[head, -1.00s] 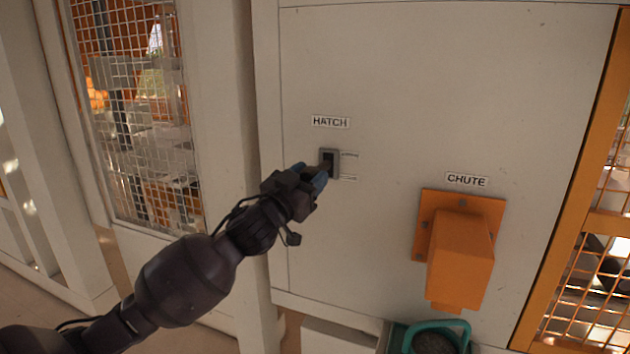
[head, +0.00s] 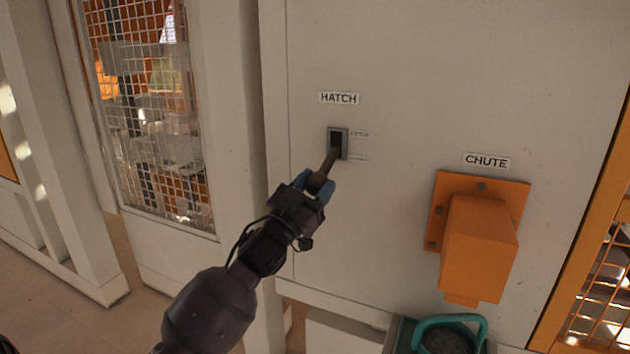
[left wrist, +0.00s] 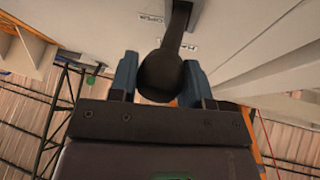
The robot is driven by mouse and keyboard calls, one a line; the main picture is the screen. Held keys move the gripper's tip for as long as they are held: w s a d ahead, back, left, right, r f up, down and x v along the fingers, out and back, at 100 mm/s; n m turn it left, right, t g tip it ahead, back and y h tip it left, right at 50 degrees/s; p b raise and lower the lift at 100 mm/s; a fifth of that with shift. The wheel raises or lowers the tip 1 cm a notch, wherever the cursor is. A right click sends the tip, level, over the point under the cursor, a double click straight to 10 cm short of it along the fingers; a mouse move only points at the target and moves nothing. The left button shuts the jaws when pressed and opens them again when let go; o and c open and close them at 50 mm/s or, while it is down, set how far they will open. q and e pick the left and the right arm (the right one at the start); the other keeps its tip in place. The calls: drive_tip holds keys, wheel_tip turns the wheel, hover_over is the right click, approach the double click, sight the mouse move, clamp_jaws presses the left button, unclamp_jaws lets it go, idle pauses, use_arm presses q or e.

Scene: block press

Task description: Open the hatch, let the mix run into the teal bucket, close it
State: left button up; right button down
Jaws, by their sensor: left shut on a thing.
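The hatch lever (head: 326,168) comes out of a grey slot (head: 338,143) under the HATCH label and slants down toward my left gripper (head: 315,186). My left gripper is shut on the lever's dark round knob. In the left wrist view the knob (left wrist: 160,76) sits between the blue fingertips. The teal bucket (head: 450,322) stands below the orange chute (head: 478,245), with grey material showing inside. No falling stream shows at the chute. My right gripper is out of view.
The pale panel (head: 400,60) is flat and clear around the lever. A mesh window (head: 150,110) is on the left and an orange-framed mesh (head: 605,270) on the right. The chute juts out to the right of my left arm.

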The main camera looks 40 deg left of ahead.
use_arm(q)
drive_tip(key=shift+w+f, duration=0.1)
drive_tip(key=shift+f, duration=0.2)
drive_tip(key=o, duration=1.3)
drive_tip(key=shift+c, duration=0.2)
drive_tip(key=shift+r, duration=0.1)
drive_tip(key=shift+s+f, duration=0.3)
drive_tip(key=shift+s, duration=0.25)
drive_tip(key=v, duration=0.9)
drive_tip(key=shift+s, duration=0.25)
drive_tip(key=shift+f, duration=0.1)
